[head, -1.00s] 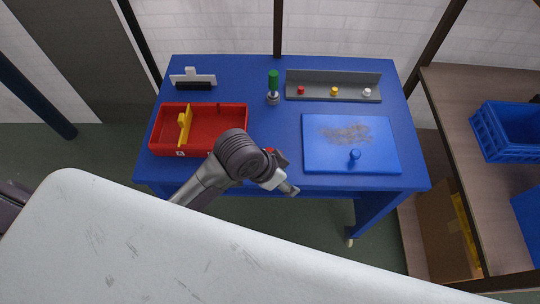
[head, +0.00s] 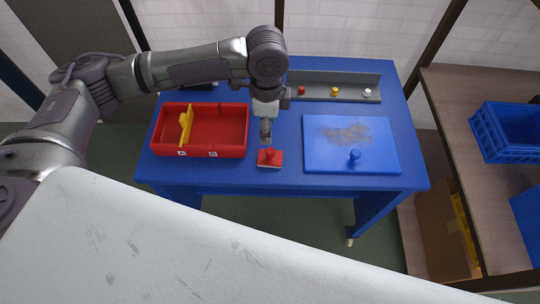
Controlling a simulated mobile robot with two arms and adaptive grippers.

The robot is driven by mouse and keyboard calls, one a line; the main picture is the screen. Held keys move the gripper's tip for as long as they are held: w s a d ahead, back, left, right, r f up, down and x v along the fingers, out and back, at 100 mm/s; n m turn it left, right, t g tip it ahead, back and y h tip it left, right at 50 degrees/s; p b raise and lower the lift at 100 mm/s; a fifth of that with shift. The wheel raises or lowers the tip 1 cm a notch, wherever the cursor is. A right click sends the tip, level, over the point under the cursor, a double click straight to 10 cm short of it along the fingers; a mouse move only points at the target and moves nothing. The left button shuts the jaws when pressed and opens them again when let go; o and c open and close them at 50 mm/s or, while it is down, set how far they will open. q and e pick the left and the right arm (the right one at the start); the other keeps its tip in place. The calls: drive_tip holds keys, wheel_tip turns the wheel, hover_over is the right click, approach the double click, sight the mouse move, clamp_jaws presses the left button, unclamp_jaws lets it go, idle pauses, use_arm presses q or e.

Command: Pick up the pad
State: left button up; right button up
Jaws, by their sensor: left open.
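The pad is a small red block (head: 270,161) with a red knob on top. It lies flat near the front edge of the blue table, between the red tray and the blue board. My left gripper (head: 266,139) points down just behind and above the knob, open and empty. It looks close to the knob, but I cannot tell whether they touch. My right gripper is not in view.
The red tray (head: 222,151) with a yellow divider stands to the left. The blue board (head: 380,163), with a blue knob and a brown smudge, lies to the right. A grey ledge (head: 350,80) with three small coloured knobs is at the back.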

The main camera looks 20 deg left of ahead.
sight(270, 150)
use_arm(q)
wheel_tip(270, 150, down, 7)
drive_tip(key=shift+r, duration=0.1)
drive_tip(key=shift+d+f+p, duration=0.2)
drive_tip(key=shift+f+p, duration=0.25)
drive_tip(key=shift+f, duration=0.9)
drive_tip(key=shift+d+f+p, duration=0.15)
drive_tip(key=shift+f+p, duration=0.25)
drive_tip(key=shift+f, duration=0.95)
clamp_jaws()
